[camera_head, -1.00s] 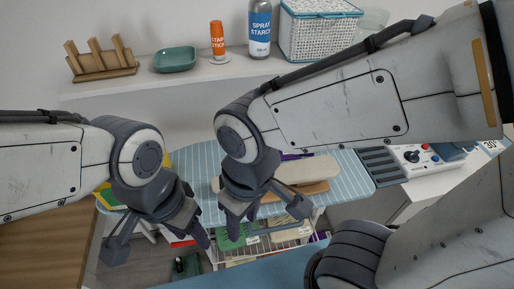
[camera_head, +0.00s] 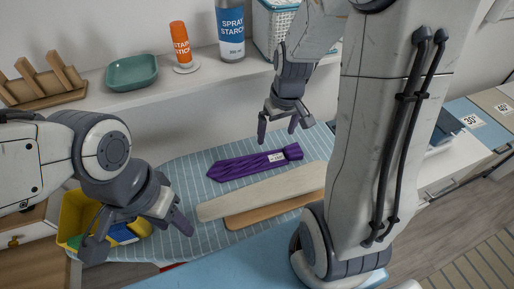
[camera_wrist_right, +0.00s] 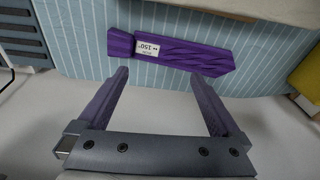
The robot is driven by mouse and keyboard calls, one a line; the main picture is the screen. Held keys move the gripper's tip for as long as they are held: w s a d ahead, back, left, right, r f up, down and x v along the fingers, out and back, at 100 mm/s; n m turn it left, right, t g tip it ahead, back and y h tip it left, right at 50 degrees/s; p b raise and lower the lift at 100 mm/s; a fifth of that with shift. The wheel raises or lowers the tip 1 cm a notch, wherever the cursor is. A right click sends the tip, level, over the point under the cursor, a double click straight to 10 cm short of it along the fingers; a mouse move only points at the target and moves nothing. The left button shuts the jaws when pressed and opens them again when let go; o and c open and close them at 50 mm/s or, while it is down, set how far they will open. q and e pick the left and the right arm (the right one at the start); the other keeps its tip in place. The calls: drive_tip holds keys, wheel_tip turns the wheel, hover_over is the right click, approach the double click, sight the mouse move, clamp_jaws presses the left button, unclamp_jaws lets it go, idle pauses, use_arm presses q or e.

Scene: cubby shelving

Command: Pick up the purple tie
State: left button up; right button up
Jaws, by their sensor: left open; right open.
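The purple tie (camera_head: 245,164) lies folded flat on the striped ironing board (camera_head: 199,180), with a white label near its right end. In the right wrist view the tie (camera_wrist_right: 190,53) lies just beyond my open fingertips. My right gripper (camera_head: 277,134) is open and empty, above and behind the tie's right part; it also shows in the right wrist view (camera_wrist_right: 162,80). The two are apart. My left gripper (camera_head: 140,232) is open and empty at the lower left, over the board's left end and away from the tie.
A beige sleeve board (camera_head: 262,190) lies in front of the tie. A yellow bin (camera_head: 72,215) stands at the left. The shelf (camera_head: 150,101) behind holds a green dish (camera_head: 132,72), a starch stick (camera_head: 181,44), a spray bottle (camera_head: 230,30) and a basket.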

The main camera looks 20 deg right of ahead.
drive_tip(key=m, duration=0.2)
approach(294, 149)
drive_tip(key=f, duration=0.3)
drive_tip(key=shift+a, duration=0.4)
drive_tip(key=shift+w+d+f, duration=0.1)
drive_tip(key=shift+w+f, duration=0.1)
drive_tip(key=shift+f, duration=0.7)
drive_tip(key=shift+w+d+f, duration=0.1)
drive_tip(key=shift+w+f, duration=0.1)
drive_tip(key=shift+f, duration=0.75)
drive_tip(key=shift+w+d+f, duration=0.1)
drive_tip(key=shift+w+f, duration=0.1)
drive_tip(key=shift+f, duration=0.7)
drive_tip(key=c, duration=1.5)
